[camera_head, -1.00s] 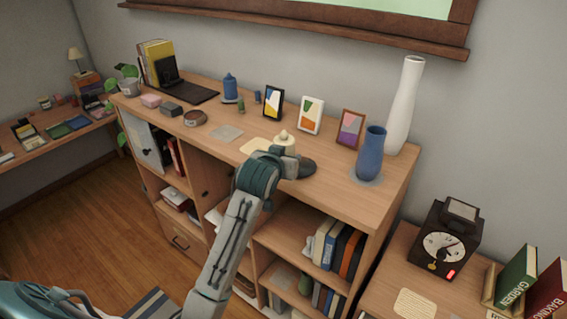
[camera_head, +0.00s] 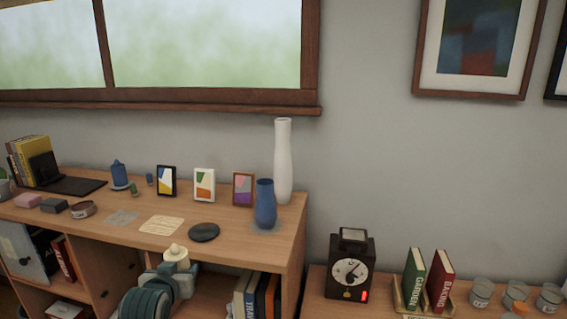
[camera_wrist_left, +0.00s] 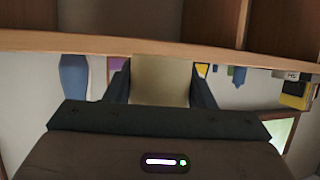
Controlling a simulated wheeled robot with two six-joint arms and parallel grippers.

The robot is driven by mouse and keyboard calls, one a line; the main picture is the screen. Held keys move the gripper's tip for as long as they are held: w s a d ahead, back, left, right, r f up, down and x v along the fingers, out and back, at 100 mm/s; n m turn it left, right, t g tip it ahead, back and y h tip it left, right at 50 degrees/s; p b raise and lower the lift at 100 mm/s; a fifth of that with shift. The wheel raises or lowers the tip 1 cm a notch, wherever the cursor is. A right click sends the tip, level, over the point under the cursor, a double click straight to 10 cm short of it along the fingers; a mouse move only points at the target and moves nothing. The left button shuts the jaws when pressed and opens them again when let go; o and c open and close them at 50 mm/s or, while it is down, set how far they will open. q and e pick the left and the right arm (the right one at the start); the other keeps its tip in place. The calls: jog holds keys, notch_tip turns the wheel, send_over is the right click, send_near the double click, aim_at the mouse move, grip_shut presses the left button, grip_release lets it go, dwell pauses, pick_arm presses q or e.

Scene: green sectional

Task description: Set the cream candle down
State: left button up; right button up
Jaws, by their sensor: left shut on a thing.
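The cream candle (camera_head: 176,254) is pale, with a small knob-like top, and stands upright in my left gripper (camera_head: 177,272). The gripper is shut on it. In the head view it overlaps the front edge of the wooden cabinet top (camera_head: 262,250), below and left of a dark round disc (camera_head: 203,232). In the left wrist view the candle (camera_wrist_left: 160,80) shows as a plain cream block between the two dark fingers. Its base is hidden in the head view. My right gripper is not in view.
On the cabinet top stand a blue vase (camera_head: 265,204), a tall white vase (camera_head: 283,165) and several small picture frames. A cream patterned sheet (camera_head: 162,225) and a grey square (camera_head: 122,217) lie flat near the disc. A black clock (camera_head: 350,268) stands on a lower surface at right.

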pick_arm(q)
jog(key=s+d+f+h+b, duration=0.1)
jog(key=s+d+f+b, duration=0.5)
jog(key=f, duration=0.7)
jog(key=s+b, duration=0.2)
jog(key=s, duration=0.1)
jog(key=shift+s+d+f+m, duration=0.2)
jog(key=shift+s+f+m, duration=0.05)
jog(key=shift+m, duration=0.15)
